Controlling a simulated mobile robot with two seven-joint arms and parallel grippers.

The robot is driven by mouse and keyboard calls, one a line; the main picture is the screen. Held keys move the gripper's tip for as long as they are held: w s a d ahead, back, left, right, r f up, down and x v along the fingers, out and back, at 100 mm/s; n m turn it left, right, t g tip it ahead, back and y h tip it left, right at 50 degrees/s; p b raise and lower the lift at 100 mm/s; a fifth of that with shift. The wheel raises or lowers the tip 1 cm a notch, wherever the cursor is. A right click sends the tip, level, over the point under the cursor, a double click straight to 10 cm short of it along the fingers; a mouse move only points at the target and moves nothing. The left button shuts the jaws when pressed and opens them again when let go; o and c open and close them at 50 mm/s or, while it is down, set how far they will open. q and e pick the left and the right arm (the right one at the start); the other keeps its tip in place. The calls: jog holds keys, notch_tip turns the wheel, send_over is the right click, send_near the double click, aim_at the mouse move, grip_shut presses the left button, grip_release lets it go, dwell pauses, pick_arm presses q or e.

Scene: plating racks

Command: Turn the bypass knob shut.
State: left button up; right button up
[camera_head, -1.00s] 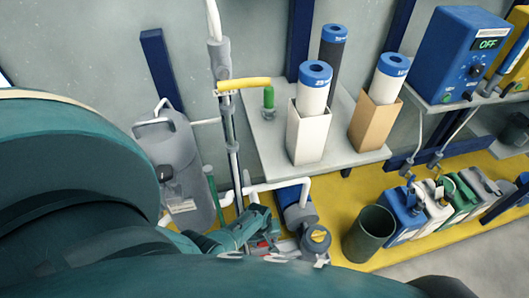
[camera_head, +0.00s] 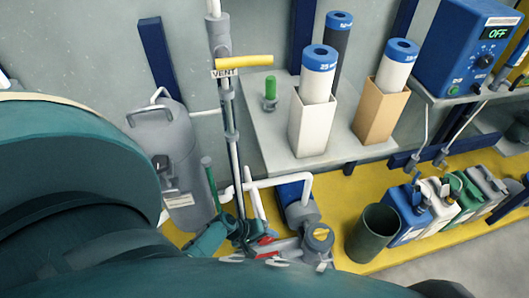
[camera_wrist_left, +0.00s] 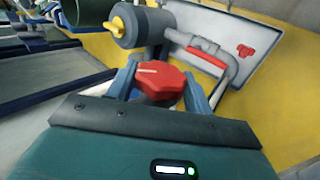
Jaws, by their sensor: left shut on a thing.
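The red knob (camera_wrist_left: 160,82) with a pale line across its top shows in the left wrist view, between the two blue-grey fingers of my left gripper (camera_wrist_left: 160,90). The fingers are shut on it, one at each side. In the head view my left gripper (camera_head: 246,234) reaches down beside the pump and pipes at the lower middle. My right gripper is not in view.
A grey pump with a yellow cap (camera_wrist_left: 118,26) and a pipe with a red sleeve (camera_wrist_left: 208,55) stand close beyond the knob. A dark green bin (camera_head: 372,234) and several jugs (camera_head: 408,212) stand to the right. A yellow-handled vent pipe (camera_head: 244,62) rises behind.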

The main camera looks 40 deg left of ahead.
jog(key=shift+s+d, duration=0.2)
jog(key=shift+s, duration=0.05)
pick_arm(q)
jog(key=o, duration=1)
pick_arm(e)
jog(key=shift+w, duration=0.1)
pick_arm(q)
jog(key=shift+p+v, duration=2.15)
jog(key=shift+v, duration=4.45)
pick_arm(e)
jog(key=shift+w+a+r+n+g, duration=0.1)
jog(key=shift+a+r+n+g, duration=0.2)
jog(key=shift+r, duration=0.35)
pick_arm(q)
jog(key=shift+s+a+f, duration=0.15)
